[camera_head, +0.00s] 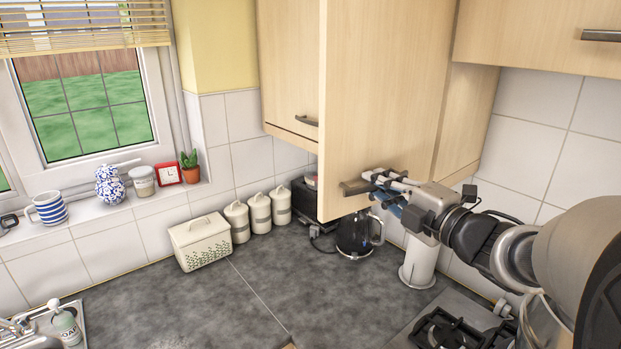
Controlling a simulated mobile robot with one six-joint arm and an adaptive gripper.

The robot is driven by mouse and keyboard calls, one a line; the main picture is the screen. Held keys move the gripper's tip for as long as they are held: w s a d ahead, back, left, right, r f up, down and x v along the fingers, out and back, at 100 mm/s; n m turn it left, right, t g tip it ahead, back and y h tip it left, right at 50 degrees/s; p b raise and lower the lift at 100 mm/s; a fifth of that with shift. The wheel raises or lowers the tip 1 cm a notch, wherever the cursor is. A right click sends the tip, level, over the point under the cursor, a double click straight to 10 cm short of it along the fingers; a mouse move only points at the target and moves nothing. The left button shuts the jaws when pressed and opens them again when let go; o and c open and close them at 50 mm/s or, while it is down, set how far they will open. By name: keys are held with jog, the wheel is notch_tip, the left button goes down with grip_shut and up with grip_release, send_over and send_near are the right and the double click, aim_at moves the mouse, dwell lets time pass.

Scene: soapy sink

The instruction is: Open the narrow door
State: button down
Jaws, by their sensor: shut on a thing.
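The narrow door (385,90) is a tall pale wood panel on the wall cabinet, right of centre. Its left edge shows as a lighter strip and stands out from the cabinet front, so it looks partly open. Its dark bar handle (352,188) is near the bottom left corner. My gripper (372,182) reaches in from the right and is shut on this handle. The fingers cover the right part of the handle. The cabinet's inside is hidden behind the door.
Another cabinet door (291,65) is on the left, and a higher one (545,38) on the right. Below are a kettle (355,236), a white upright cylinder (418,262), canisters (259,210), a bread bin (200,241) and a hob (450,328). The middle worktop (265,285) is clear.

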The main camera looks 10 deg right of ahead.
jog(key=shift+s+r, duration=0.1)
dwell(0.3)
jog(key=c, duration=1.6)
grip_release()
jog(key=v, duration=1.2)
jog(key=shift+d, duration=0.15)
